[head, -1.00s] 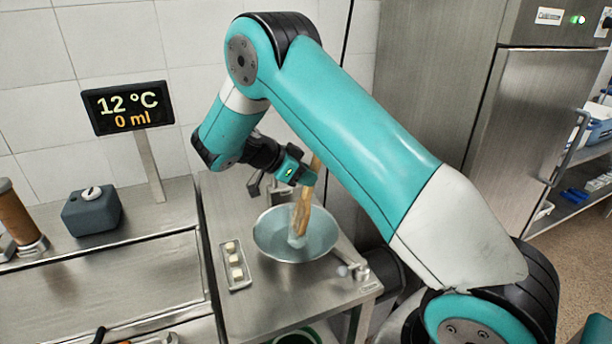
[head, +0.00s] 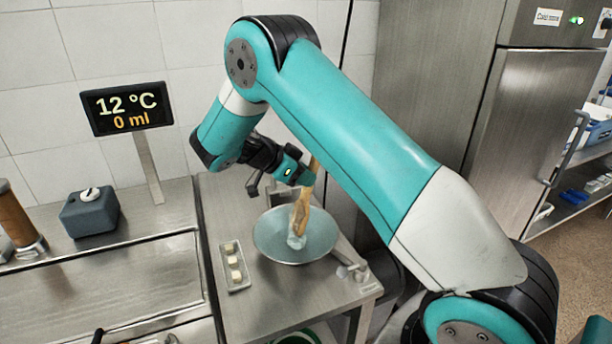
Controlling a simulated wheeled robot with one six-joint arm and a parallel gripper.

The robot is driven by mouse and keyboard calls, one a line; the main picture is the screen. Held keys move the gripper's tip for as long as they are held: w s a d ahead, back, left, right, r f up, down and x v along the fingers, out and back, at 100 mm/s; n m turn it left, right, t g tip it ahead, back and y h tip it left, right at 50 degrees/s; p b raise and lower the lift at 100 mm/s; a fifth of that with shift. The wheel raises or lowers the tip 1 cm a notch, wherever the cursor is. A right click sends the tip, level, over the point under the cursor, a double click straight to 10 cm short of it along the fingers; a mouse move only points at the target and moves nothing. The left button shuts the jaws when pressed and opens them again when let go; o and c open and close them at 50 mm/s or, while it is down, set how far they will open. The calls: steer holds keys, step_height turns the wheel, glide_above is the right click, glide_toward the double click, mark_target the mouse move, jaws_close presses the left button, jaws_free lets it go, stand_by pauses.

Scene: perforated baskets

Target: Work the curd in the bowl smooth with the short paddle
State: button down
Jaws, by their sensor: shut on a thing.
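The metal bowl (head: 262,240) stands on the steel bench. The short wooden paddle (head: 300,212) leans slightly, its lower end down in the bowl. My gripper (head: 306,177) is shut on the paddle's handle above the bowl's far side. A pale bluish, glassy patch (head: 296,241) shows around the paddle's lower end; I cannot tell whether it is curd or liquid. The rest of the bowl's inside looks smooth and grey. The gripper's fingers are small and partly hidden in this view.
A narrow tray (head: 239,286) with white cubes lies left of the bowl. A metal fitting (head: 350,268) sits at its right. A display (head: 127,108) reads 12 °C and 0 ml. A dark grey box (head: 90,214) stands further left. A green-rimmed bin (head: 298,338) is below the bench.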

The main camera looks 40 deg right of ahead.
steer(key=shift+s+f, duration=0.1)
steer(key=shift+s+a+f+b, duration=0.1)
steer(key=shift+s+a+b, duration=0.1)
steer(key=shift+s+b, duration=0.65)
steer(key=shift+w, duration=0.1)
steer(key=shift+w, duration=0.15)
steer(key=shift+w+d+r+p, duration=0.2)
steer(key=shift+w+p, duration=0.35)
steer(key=shift+w, duration=0.1)
steer(key=shift+s+a+f+b, duration=0.1)
steer(key=shift+s+f+b, duration=0.1)
steer(key=shift+s+b, duration=0.4)
steer(key=shift+w+r, duration=0.1)
steer(key=shift+w, duration=0.05)
